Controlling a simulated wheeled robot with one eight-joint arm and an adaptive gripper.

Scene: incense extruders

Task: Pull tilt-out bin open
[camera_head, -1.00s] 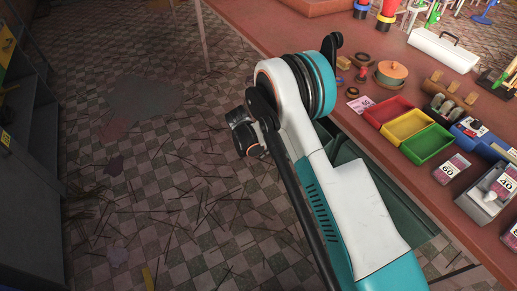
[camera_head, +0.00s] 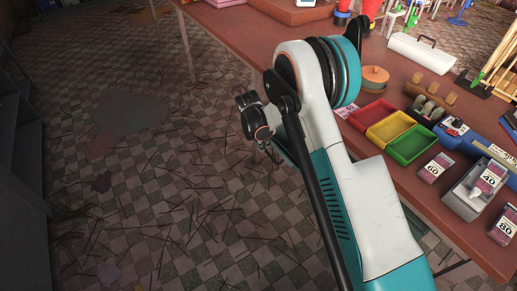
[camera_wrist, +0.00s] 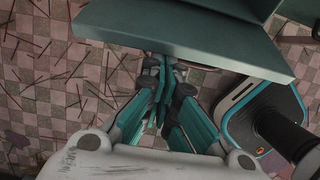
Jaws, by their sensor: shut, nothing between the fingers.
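A dark green panel (camera_wrist: 195,42), which looks like part of the tilt-out bin, spans the top of the wrist view. Its lower edge lies just above my gripper's fingertips. My gripper (camera_wrist: 161,68) is shut and empty, its teal fingers together near that edge. I cannot tell whether the fingertips touch the panel or how far the bin is tilted. In the head view, only a small dark green part (camera_head: 414,219) shows beside my arm, below the table's edge. My arm hides the rest, and my fingers are not clear there.
A long reddish table (camera_head: 462,236) runs along the right. The checkered floor left of my arm is open, with scattered sticks. A dark shelf (camera_head: 20,150) stands far left.

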